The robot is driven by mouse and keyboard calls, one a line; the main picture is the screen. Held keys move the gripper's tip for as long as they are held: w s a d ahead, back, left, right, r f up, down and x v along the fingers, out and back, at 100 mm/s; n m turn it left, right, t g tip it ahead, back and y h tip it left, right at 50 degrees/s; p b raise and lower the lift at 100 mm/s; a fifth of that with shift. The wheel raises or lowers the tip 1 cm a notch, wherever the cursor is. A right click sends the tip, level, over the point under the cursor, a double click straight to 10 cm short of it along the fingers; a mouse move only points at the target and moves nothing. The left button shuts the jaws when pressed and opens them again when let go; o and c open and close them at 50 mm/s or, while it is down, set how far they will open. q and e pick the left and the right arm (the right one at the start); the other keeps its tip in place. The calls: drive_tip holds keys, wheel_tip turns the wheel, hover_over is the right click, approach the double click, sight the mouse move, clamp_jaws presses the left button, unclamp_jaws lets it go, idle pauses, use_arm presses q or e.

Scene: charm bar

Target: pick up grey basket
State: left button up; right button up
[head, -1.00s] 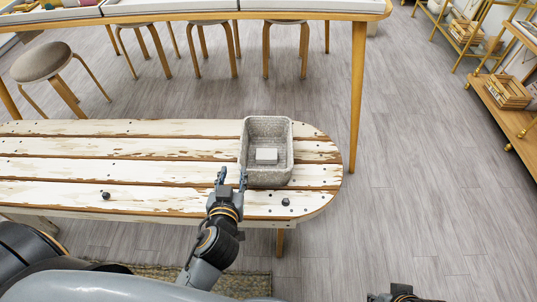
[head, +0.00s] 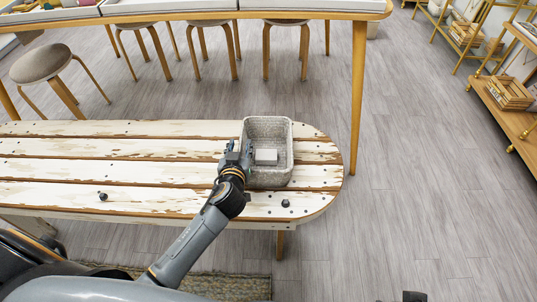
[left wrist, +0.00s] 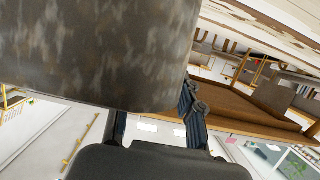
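The grey basket (head: 281,179) stands upright near the right end of the white slatted bench, with a small pale block (head: 266,156) inside. My left gripper (head: 238,157) is at the basket's left wall, near the rim, with its fingers apart. In the left wrist view the basket (left wrist: 100,50) fills the upper left, close to the fingers (left wrist: 157,118), and hides part of one finger. I cannot tell whether the fingers touch the wall. Only a dark bit of my right gripper (head: 413,297) shows at the bottom edge.
The worn bench (head: 100,172) carries small dark knobs (head: 285,203). A wooden-legged table (head: 357,95) and stools (head: 42,62) stand behind it. Shelves (head: 515,95) are at the far right. The floor right of the bench is clear.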

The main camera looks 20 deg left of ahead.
use_arm(q)
drive_tip(key=shift+w+f, duration=0.1)
drive_tip(key=shift+w, duration=0.2)
drive_tip(key=shift+a, duration=0.1)
clamp_jaws()
